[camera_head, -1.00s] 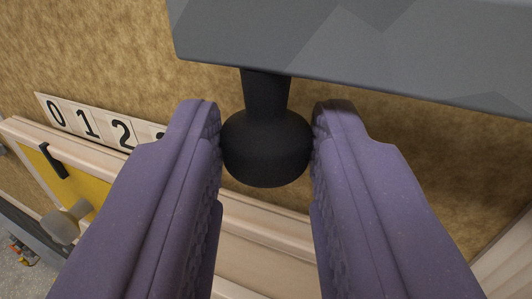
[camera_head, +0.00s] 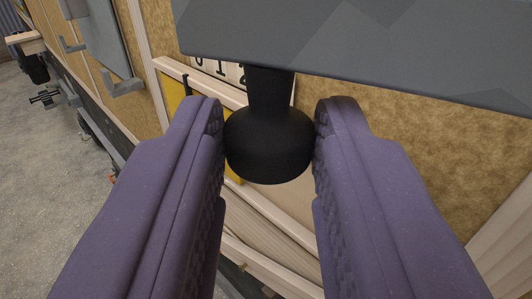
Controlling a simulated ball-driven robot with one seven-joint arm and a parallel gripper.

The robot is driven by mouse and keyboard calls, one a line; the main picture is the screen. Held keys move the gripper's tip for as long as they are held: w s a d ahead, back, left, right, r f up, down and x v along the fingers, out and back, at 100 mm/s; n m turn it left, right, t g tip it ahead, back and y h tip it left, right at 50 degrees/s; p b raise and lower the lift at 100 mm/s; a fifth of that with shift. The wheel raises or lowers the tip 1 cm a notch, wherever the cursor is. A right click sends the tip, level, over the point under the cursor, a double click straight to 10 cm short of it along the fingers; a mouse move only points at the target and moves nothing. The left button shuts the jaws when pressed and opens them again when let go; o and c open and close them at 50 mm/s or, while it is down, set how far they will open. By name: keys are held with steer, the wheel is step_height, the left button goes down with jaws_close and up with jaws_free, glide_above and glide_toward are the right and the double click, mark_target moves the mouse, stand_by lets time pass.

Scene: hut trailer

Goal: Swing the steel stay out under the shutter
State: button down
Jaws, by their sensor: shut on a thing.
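My gripper (camera_head: 268,143) has its two purple fingers on either side of a black round knob (camera_head: 268,140) and is shut on it. The knob's neck runs up to a wide grey steel piece (camera_head: 350,45) that crosses the top of the view; it looks like the stay. I cannot make out which part is the shutter.
A tan fibreboard wall (camera_head: 440,150) with pale wood framing stands behind the knob. A number strip (camera_head: 215,68) and a yellow panel (camera_head: 175,100) show at left, partly hidden. Farther left are grey brackets (camera_head: 125,85) and open grey floor (camera_head: 40,190).

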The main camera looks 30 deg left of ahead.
steer(key=shift+s+d+y, duration=0.1)
steer(key=shift+s+y, duration=0.2)
steer(key=c, duration=0.8)
jaws_free()
